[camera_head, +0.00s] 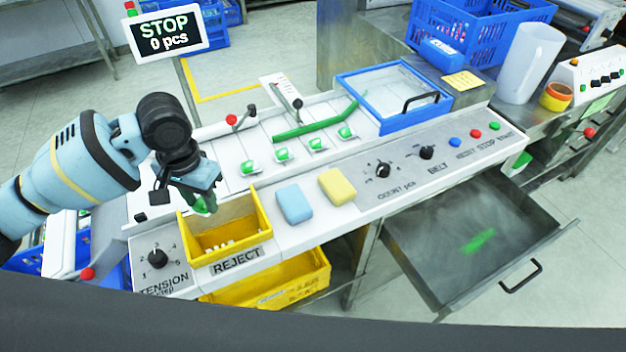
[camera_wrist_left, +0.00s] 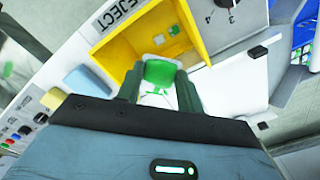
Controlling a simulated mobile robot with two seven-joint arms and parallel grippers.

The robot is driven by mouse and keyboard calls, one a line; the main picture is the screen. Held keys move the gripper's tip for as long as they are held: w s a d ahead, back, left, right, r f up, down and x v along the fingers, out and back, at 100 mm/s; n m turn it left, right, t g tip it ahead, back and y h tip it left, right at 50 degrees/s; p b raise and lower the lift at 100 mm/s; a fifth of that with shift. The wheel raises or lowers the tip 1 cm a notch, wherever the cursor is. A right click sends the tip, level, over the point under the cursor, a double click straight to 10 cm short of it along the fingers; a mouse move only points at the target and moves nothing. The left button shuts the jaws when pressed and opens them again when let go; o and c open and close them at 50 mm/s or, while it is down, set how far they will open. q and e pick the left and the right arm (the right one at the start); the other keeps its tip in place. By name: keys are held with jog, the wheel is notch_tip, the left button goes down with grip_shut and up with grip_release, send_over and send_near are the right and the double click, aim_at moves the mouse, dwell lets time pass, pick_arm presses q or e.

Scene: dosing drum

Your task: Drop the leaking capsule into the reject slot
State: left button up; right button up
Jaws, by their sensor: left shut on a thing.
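My left gripper (camera_head: 203,196) is shut on a green and white capsule (camera_wrist_left: 159,72), held between its two fingers in the left wrist view. In the head view, the gripper hangs over the left back part of the open yellow reject bin (camera_head: 240,243). The capsule's green part (camera_head: 205,205) shows just below the fingers, near the bin's rim. In the left wrist view, the capsule overlaps the yellow bin (camera_wrist_left: 117,48) and its near edge. A few small pale and green pieces lie inside the bin. My right gripper is not in view.
Several green and white capsules (camera_head: 283,155) sit on the white panel behind. A blue sponge (camera_head: 294,204) and a yellow sponge (camera_head: 337,187) lie right of the bin. A tension knob (camera_head: 157,259) is at its left. A metal drawer (camera_head: 440,270) stands open at right.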

pick_arm(q)
jog(key=shift+f, duration=0.2)
jog(key=o, duration=1)
jog(key=shift+r, duration=0.1)
notch_tip(320, 180, up, 8)
jog(key=shift+f, duration=0.15)
dwell(0.4)
